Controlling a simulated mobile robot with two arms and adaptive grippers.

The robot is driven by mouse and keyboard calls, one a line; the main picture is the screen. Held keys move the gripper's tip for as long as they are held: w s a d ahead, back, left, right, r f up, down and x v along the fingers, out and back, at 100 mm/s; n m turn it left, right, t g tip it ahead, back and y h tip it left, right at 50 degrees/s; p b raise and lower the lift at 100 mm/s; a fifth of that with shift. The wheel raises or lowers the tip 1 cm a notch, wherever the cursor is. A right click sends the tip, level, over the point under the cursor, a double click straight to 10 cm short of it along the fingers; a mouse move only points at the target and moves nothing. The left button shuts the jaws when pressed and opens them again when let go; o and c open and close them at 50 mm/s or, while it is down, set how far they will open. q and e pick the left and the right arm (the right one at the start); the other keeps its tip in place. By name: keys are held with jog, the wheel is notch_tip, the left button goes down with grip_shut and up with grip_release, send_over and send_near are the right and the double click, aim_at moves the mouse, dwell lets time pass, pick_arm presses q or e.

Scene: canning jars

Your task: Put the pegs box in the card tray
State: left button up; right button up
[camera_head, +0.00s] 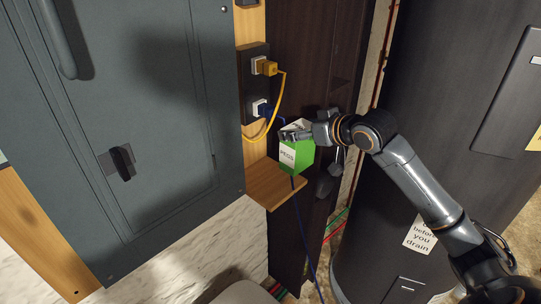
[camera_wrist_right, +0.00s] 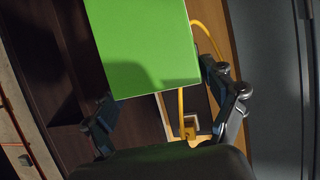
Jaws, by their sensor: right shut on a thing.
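The pegs box is a green box (camera_head: 302,161) with a white label reading "PEGS" on its front. In the head view it is in the middle, above and beside a small wooden ledge. My right gripper (camera_head: 299,134) is at its top edge and shut on it. In the right wrist view the green box (camera_wrist_right: 145,48) fills the upper middle, with the gripper's fingers (camera_wrist_right: 157,88) on either side. The fingers hide part of the box's top. I cannot make out a card tray in either view. My left gripper is not in view.
A wooden ledge (camera_head: 268,184) is just below left of the box. A yellow cable (camera_head: 279,105) and a blue cable run from wall sockets close behind it. A grey cabinet (camera_head: 120,80) stands left. A large dark tank (camera_head: 440,110) stands right.

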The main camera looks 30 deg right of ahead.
jog(key=w+a+f+p, duration=0.3)
jog(key=w+f+p, duration=0.1)
jog(key=w+f, duration=0.6)
jog(key=shift+a+f, duration=0.15)
jog(key=shift+f, duration=0.55)
jog(key=shift+f, duration=0.1)
jog(key=o, duration=1.4)
jog(key=shift+o, duration=0.2)
